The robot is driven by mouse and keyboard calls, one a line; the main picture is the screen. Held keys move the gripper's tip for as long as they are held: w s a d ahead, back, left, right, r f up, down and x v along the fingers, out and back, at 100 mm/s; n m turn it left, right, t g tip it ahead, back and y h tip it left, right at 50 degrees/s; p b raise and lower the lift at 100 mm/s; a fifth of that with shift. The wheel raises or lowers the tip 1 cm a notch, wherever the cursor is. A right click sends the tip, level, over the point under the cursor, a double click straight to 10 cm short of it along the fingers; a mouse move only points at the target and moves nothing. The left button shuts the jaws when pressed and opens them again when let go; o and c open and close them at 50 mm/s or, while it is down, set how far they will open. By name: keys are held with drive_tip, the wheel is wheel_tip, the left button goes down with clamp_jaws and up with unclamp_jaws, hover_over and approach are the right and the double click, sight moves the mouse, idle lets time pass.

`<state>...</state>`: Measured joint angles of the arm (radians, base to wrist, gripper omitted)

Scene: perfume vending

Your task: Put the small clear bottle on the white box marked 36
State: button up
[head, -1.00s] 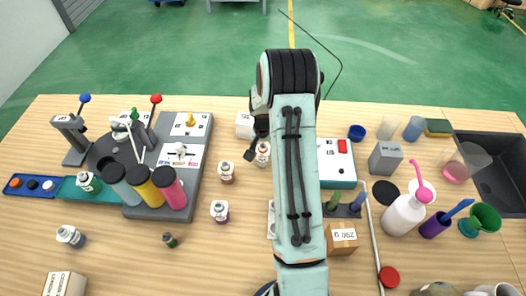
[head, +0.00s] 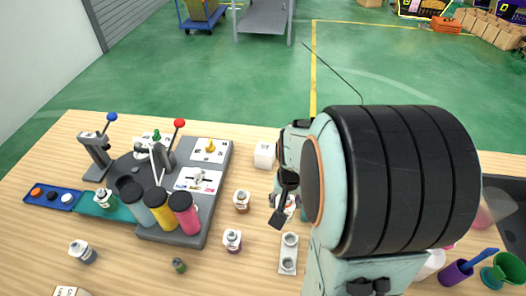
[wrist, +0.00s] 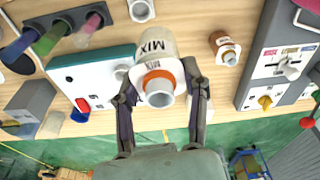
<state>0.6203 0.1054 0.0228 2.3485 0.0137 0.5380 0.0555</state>
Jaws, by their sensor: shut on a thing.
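My gripper (wrist: 160,100) is shut on a small clear bottle (wrist: 155,50) with a white MIX label and an orange band; its open neck faces the wrist camera. In the head view my gripper (head: 284,204) and the bottle (head: 290,208) show just left of my arm, partly hidden by it. I cannot tell whether the bottle touches the table. A white box (head: 265,154) stands behind the gripper, slightly left, with its top bare. No number is readable on it, and I do not see it in the wrist view.
A brown-banded bottle (head: 242,201) and a purple-banded bottle (head: 232,240) stand left of the gripper. A white two-ring holder (head: 289,254) lies in front. The grey dispensing station (head: 220,172) is farther left. My arm hides much of the table's right side.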

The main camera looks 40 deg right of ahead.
drive_tip(key=w+d+r+n+y, duration=0.1)
drive_tip(key=w+d+r+n, duration=0.2)
drive_tip(key=w+r+n, duration=0.4)
hover_over(263, 146)
drive_tip(key=shift+n, duration=0.3)
drive_tip(key=f, duration=1)
drive_tip(key=shift+s+f, duration=0.1)
drive_tip(key=shift+s, duration=0.3)
drive_tip(key=shift+f, duration=1.35)
drive_tip(key=shift+f, duration=0.1)
drive_tip(key=o, duration=1.1)
drive_tip(key=shift+o, duration=0.2)
